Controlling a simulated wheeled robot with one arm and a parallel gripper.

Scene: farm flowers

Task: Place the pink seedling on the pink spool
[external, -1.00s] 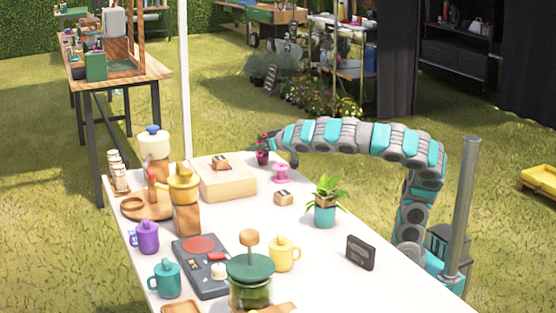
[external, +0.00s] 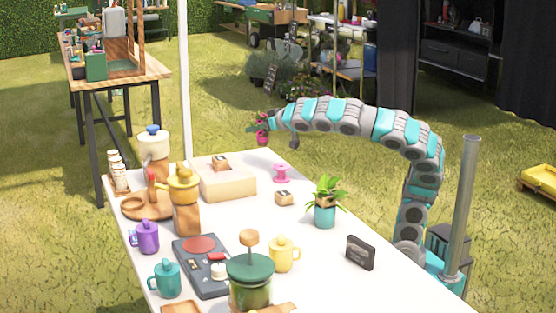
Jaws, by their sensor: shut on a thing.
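The pink seedling (external: 263,138), a small plant in a pink pot, is held in the air above the far end of the white table. My gripper (external: 262,126) is shut on it near its top; the fingers are small and partly hidden by the plant. The pink spool (external: 281,173) stands upright on the table, with nothing on it. It is below and a little to the right of the seedling. The seedling and the spool are apart.
A beige box (external: 228,184) with a small wooden sharpener (external: 220,163) on it stands left of the spool. Another sharpener (external: 284,198) and a potted plant (external: 325,203) stand nearer. Mugs, jars and a dark cassette (external: 360,252) fill the front.

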